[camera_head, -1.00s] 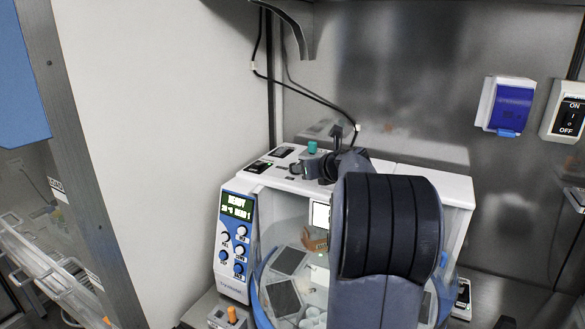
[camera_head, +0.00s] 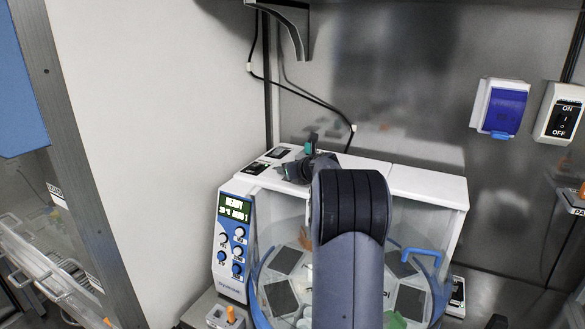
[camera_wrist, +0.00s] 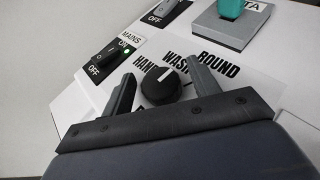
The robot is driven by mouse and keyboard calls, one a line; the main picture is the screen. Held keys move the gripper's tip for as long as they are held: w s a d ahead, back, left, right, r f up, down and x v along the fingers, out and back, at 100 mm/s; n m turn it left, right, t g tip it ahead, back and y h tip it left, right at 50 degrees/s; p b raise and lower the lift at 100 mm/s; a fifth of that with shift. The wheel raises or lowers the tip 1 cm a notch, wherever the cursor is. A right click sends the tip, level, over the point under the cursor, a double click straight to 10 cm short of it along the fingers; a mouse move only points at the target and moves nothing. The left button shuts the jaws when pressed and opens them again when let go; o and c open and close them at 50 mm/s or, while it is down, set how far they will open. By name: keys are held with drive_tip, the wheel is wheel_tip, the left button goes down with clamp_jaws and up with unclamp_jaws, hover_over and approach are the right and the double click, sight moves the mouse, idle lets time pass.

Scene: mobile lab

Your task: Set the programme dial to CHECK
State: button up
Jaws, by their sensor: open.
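The programme dial is a round black knob (camera_wrist: 160,87) on the white top panel of the machine, seen in the wrist view. The printed words HAND, WASH and ROUND stand around it; I cannot see the word CHECK. I cannot tell for sure where its pointer is set. My gripper (camera_wrist: 160,72) is open, with one finger on each side of the dial. I cannot tell whether either finger touches it. In the head view my gripper (camera_head: 298,170) is over the left part of the machine's top and hides the dial.
A teal lever on a grey block (camera_wrist: 225,25) labelled ...TA stands behind, to the right. The machine's front panel (camera_head: 234,245) has a lit display and several knobs. A blue-covered socket (camera_head: 503,108) is on the wall.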

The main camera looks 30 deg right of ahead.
drive_tip(key=c, duration=1)
drive_tip(key=shift+p, duration=0.3)
drive_tip(key=m+h+p, duration=0.2)
drive_tip(key=h+p, duration=0.1)
drive_tip(key=m+g+h+p, duration=0.1)
drive_tip(key=m, duration=0.1)
drive_tip(key=shift+w+r, duration=0.15)
drive_tip(key=shift+r, duration=0.2)
drive_tip(key=shift+f+m+g+h+p, duration=0.2)
drive_tip(key=shift+m+g+h+p, duration=0.25)
drive_tip(key=shift+m+h, duration=0.35)
drive_tip(key=m+g+h, duration=0.2)
drive_tip(key=shift+a+h, duration=0.1)
drive_tip(key=shift+h, duration=0.2)
drive_tip(key=m+g+h, duration=0.1)
drive_tip(key=m+g, duration=0.2)
drive_tip(key=m+g+h, duration=0.2)
drive_tip(key=m+g, duration=0.1)
drive_tip(key=shift+g, duration=0.25)
drive_tip(key=shift+m, duration=0.3)
